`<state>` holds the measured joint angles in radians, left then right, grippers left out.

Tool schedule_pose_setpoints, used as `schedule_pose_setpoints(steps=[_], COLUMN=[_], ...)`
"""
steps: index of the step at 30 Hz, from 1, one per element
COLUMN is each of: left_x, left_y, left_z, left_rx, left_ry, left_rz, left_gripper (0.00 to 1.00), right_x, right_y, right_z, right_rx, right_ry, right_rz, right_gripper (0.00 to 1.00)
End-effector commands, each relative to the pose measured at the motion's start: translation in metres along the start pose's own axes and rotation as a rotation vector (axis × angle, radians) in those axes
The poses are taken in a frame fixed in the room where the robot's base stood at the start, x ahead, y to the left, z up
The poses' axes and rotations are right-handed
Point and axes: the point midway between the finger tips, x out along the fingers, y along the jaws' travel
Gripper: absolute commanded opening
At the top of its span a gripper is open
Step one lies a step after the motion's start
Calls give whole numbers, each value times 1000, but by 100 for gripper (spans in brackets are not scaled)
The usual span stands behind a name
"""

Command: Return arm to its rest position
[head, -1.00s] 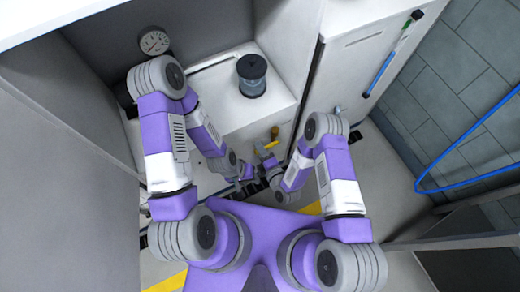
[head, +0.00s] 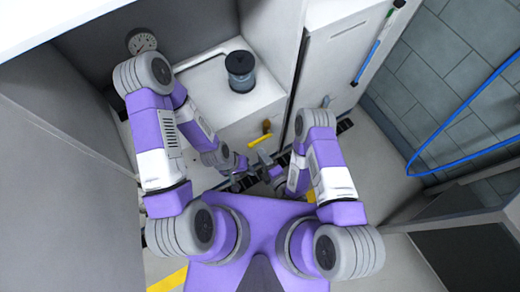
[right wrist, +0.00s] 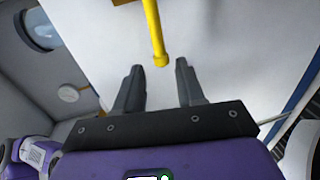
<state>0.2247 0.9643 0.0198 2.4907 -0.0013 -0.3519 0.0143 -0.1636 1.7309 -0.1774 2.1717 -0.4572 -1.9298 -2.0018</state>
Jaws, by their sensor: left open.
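My left arm comes in from the left in the head view, folded at the elbow. Its gripper (head: 238,184) is open and low in front of the white cabinet (head: 215,100). My right arm comes in from the right with its forearm pointing down and inward. Its gripper (head: 266,160) is just above and right of the left one, close to it; I cannot tell whether they touch. In the right wrist view the right gripper (right wrist: 159,68) has its fingers apart with nothing between them. Beyond its fingertips is a yellow handle (right wrist: 154,28), also in the head view (head: 260,141).
A dark-lidded clear canister (head: 240,72) stands on the white cabinet top. A round gauge (head: 141,41) is on the back wall. A white door (head: 340,60) with a blue bar is right of the cabinet. A blue hose (head: 460,130) hangs by the tiled wall. Floor shows at right.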

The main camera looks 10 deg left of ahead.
Motion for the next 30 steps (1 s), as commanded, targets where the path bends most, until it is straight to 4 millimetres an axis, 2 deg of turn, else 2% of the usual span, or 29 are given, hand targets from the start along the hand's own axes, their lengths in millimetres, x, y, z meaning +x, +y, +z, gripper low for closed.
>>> schedule_pose_setpoints(steps=[15,19,23,25,30], left_x=[0,-1,-6,-9,-15], left_y=[0,0,2,3,6], left_z=[0,0,0,0,1], left_rx=[0,0,0,0,0], left_ry=[0,0,0,0,0], left_rz=[0,0,0,0,0], left_gripper=[43,43,43,43,43], right_x=[0,3,5,2,-19], right_y=[0,0,-3,-6,-11], right_z=[0,7,26,38,64], right_rx=[2,71,300,480,965], right_ry=[0,-15,-71,-129,-334], right_rz=[-1,-41,-168,-258,-457], right_gripper=[38,38,38,38,38])
